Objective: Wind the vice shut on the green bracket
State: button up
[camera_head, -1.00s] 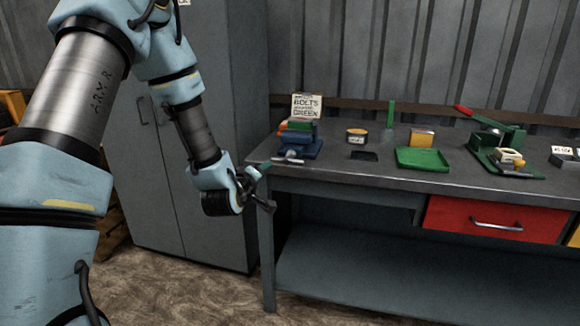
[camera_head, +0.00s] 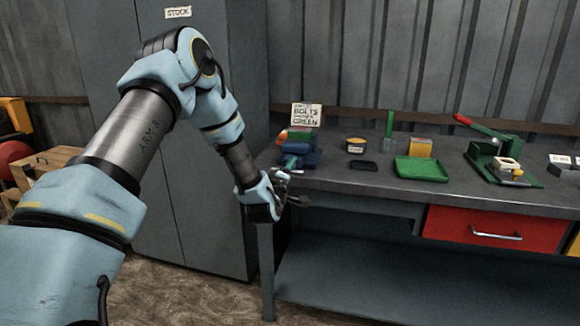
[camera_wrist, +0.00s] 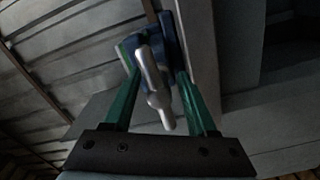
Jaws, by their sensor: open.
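The blue vice (camera_head: 309,157) stands at the left end of the bench, with the green bracket (camera_head: 301,134) at its top. In the wrist view the blue vice body (camera_wrist: 170,38) is beyond my fingers, with a strip of green at its left. The light grey vice handle (camera_wrist: 152,82) lies between my two green fingers, with gaps on both sides. My gripper (camera_wrist: 158,74) is open around it and not clamped. In the head view my gripper (camera_head: 288,170) is at the bench's front left corner, close to the vice; the handle is largely hidden there.
A sign (camera_head: 306,114) stands behind the vice. To its right are a small round tin (camera_head: 356,146), a green tray (camera_head: 422,170), a yellow box (camera_head: 420,147) and a green press with a red-tipped lever (camera_head: 488,157). A grey cabinet (camera_head: 180,90) stands at the left.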

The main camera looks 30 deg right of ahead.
jog(key=shift+w+d, duration=0.35)
grip_shut()
dwell(0.3)
